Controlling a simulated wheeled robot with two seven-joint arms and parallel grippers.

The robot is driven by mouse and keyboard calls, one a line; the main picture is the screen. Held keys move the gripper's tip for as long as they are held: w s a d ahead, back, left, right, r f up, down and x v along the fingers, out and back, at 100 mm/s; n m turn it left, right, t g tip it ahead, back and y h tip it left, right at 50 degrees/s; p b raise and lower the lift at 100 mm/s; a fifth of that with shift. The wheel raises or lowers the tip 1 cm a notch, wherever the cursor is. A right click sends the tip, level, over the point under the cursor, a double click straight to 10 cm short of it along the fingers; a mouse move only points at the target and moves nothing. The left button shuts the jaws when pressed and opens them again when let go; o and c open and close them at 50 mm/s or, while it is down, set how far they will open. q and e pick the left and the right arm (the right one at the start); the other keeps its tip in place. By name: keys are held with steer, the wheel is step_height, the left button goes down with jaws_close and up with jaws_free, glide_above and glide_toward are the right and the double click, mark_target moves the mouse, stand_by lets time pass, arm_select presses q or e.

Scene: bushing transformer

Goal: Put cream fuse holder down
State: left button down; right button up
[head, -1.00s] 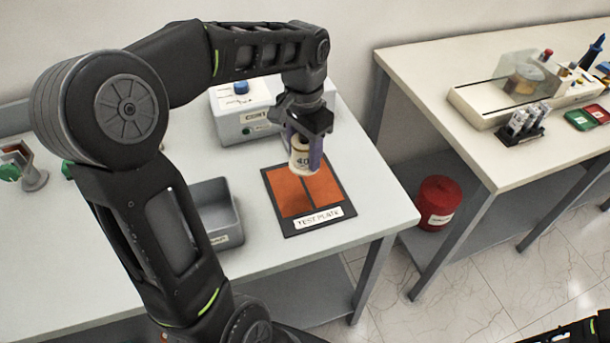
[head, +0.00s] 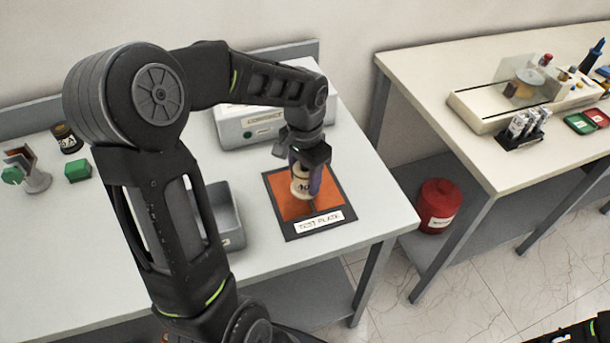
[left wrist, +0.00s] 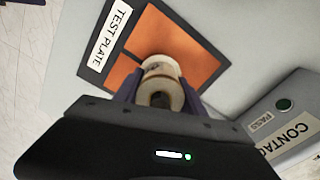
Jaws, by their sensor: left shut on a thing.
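The cream fuse holder (head: 301,188) is a short cream cylinder with a dark marking, upright over the orange test plate (head: 283,207). My left gripper (head: 306,184) points down and is shut on it. In the left wrist view, the holder (left wrist: 161,84) shows its round open end between the purple fingers, with the plate (left wrist: 180,35) behind it. The plate has a dark border and a white label reading TEST PLATE. The holder is at or very near the plate surface; I cannot tell whether its base touches. My right gripper is not in view.
A grey open bin (head: 228,215) stands left of the plate. A white contact tester box (head: 255,125) stands behind it. A green block (head: 78,170) and a dark jar (head: 67,138) are at the far left. The table's right edge is near the plate.

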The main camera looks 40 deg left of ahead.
arm_select(q)
steer(key=shift+f, duration=0.2)
steer(key=c, duration=0.7)
jaws_free()
steer(key=shift+r, duration=0.1)
step_height(320, 180, up, 12)
steer(key=shift+r+b, duration=0.15)
steer(key=shift+b, duration=0.3)
